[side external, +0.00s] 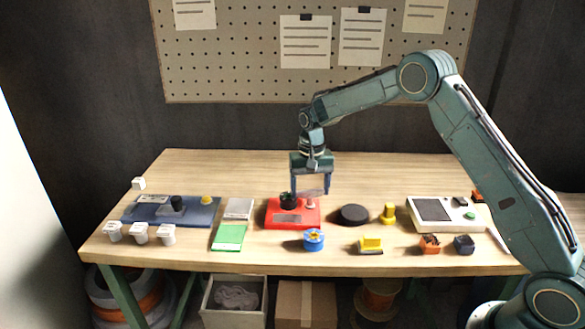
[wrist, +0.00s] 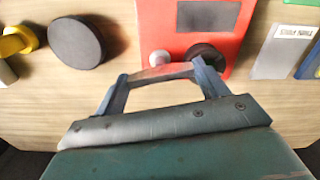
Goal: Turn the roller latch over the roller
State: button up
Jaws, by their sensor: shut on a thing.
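A red unit (side external: 291,218) sits near the middle of the bench, with a grey plate, a black round knob (side external: 288,201) and a small pale post (side external: 310,203) that may be the roller. My gripper (side external: 311,190) points down over its back edge. In the wrist view, my gripper (wrist: 165,85) has its fingers wide apart with a greyish-pink bar (wrist: 160,75) spanning between them, which looks like the roller latch. The bar lies beside the pale post (wrist: 159,57) and the black knob (wrist: 207,52). Whether it touches the post is unclear.
A black disc (side external: 354,215) and a yellow knob (side external: 388,214) stand to the right. A green-and-grey card (side external: 230,236) and a blue board (side external: 150,212) lie to the left. A blue round part (side external: 314,240) is in front. The bench behind is clear.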

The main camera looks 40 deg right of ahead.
aim_at(310, 190)
jog(key=shift+w+m, duration=0.1)
jog(key=shift+m, duration=0.7)
jog(key=o, duration=1)
jog(key=shift+r, duration=0.15)
jog(key=shift+r, duration=6.8)
jog(key=shift+r, duration=0.1)
